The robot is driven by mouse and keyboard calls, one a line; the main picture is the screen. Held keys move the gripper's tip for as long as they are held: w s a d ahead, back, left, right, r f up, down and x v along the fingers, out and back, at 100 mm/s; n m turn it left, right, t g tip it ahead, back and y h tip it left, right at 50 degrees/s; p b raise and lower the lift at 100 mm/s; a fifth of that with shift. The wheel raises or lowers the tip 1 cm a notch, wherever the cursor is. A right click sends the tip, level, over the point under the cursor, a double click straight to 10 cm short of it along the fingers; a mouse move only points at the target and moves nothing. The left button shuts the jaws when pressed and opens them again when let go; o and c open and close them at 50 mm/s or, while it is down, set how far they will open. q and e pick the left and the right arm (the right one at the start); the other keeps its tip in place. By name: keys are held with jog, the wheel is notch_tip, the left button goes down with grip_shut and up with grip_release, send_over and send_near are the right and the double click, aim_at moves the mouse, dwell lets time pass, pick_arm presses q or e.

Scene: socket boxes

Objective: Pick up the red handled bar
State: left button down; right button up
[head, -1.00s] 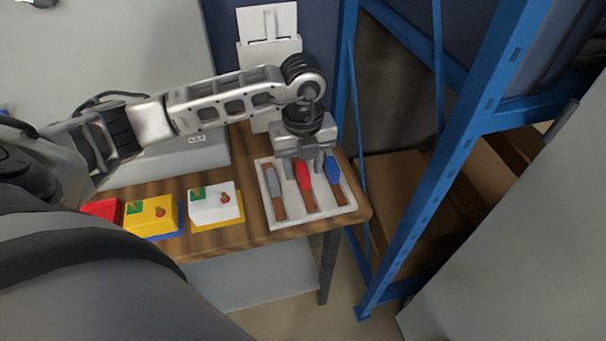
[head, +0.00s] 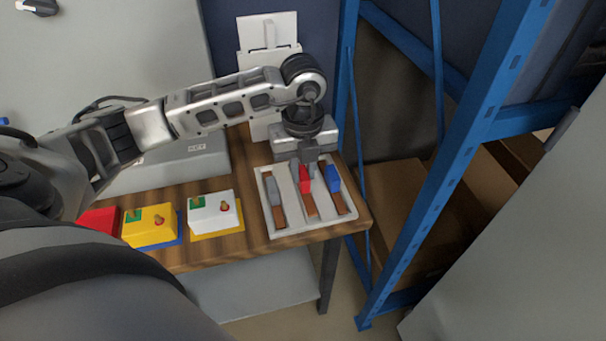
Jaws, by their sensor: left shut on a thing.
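The red handled bar (head: 305,182) sits in the middle slot of a white tray (head: 292,232), at the right end of the wooden table. Its brown lower part points toward the table's front edge. My left gripper (head: 304,170) reaches down from above and is shut on the red handle, one finger on each side. I cannot tell whether the bar is raised off the tray. My right gripper is not in view.
A grey handled bar (head: 272,188) lies left of it and a blue handled bar (head: 333,180) right of it, both close. White (head: 212,208) and yellow (head: 150,226) socket boxes stand left. A blue shelf frame (head: 440,170) rises right of the table.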

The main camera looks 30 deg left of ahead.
pick_arm(q)
jog(key=s+d+r, duration=0.8)
jog(key=s+r, duration=0.3)
jog(key=shift+d+r, duration=0.2)
jog(key=shift+d, duration=0.15)
dwell(0.3)
send_near(303, 177)
jog(key=s+d+f, duration=0.1)
jog(key=s+d, duration=0.2)
jog(key=s, duration=0.1)
jog(key=w+a+f, duration=0.2)
jog(key=f, duration=0.1)
jog(key=w+a+f, duration=0.1)
jog(key=w+f, duration=0.1)
jog(key=f, duration=0.2)
jog(key=w+f+p, duration=0.1)
jog(key=shift+a+f, duration=0.15)
jog(key=shift+a, duration=0.25)
jog(key=shift+f, duration=0.5)
